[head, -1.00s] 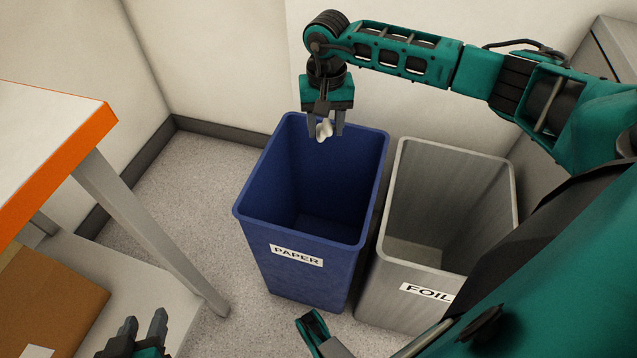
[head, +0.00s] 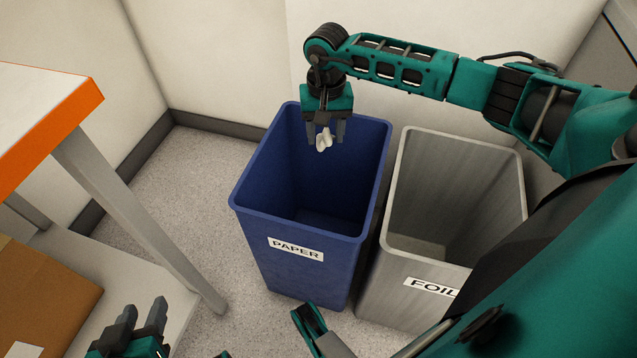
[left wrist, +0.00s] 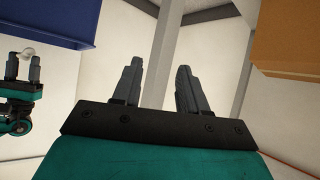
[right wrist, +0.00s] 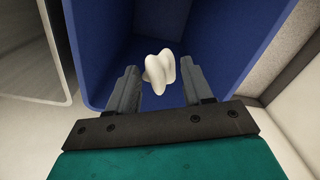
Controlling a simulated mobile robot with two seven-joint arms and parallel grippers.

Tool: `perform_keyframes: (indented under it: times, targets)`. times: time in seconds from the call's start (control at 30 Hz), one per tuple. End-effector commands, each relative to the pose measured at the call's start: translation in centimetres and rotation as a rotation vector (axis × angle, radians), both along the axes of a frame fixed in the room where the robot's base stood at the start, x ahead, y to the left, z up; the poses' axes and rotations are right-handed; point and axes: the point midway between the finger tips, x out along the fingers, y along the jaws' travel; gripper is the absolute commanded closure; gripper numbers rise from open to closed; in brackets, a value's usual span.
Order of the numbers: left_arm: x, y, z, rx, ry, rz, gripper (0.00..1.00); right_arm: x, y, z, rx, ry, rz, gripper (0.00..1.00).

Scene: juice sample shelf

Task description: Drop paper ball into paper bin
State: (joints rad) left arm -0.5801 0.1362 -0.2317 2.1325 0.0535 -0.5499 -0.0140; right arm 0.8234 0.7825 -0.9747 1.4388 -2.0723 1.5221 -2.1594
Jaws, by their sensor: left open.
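The white crumpled paper ball (head: 324,140) is just below the fingertips of my right gripper (head: 325,134), over the mouth of the blue bin labelled PAPER (head: 285,225). In the right wrist view the right gripper's fingers (right wrist: 160,88) are spread, with the ball (right wrist: 158,72) between and beyond their tips, and gaps show on both sides. The blue bin wall (right wrist: 225,40) is around and below it. The left wrist view also shows the ball (left wrist: 25,52) at the right gripper's tips. My left gripper (head: 142,312) is open and empty, low at the left.
A grey bin labelled FOIL (head: 405,275) stands close to the right of the blue bin. A table with an orange edge (head: 50,135) is at the left, with a cardboard box (head: 45,300) on its lower shelf. Walls stand close behind the bins.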

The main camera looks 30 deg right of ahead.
Motion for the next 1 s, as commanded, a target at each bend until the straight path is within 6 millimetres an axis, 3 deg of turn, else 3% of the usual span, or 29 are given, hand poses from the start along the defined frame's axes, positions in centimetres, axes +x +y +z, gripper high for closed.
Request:
perform_keyframes:
  times: [0.23,0.57,0.67,1.0]
  targets:
    - [0.0,0.1,-0.2,0.003,0.001,0.000,0.57,0.0,0.0,0.0,0.000,0.000,0.000,0.25]
    - [0.0,0.4,-0.3,0.011,0.005,0.003,0.57,0.0,0.0,0.5,0.000,-0.001,0.000,0.24]
    - [0.0,0.5,0.1,0.013,0.005,0.003,0.57,0.1,0.0,1.8,0.001,-0.003,0.001,0.24]
    - [0.1,1.0,1.4,0.022,-0.010,0.011,0.57,0.1,0.0,9.2,0.000,-0.003,0.001,0.24]
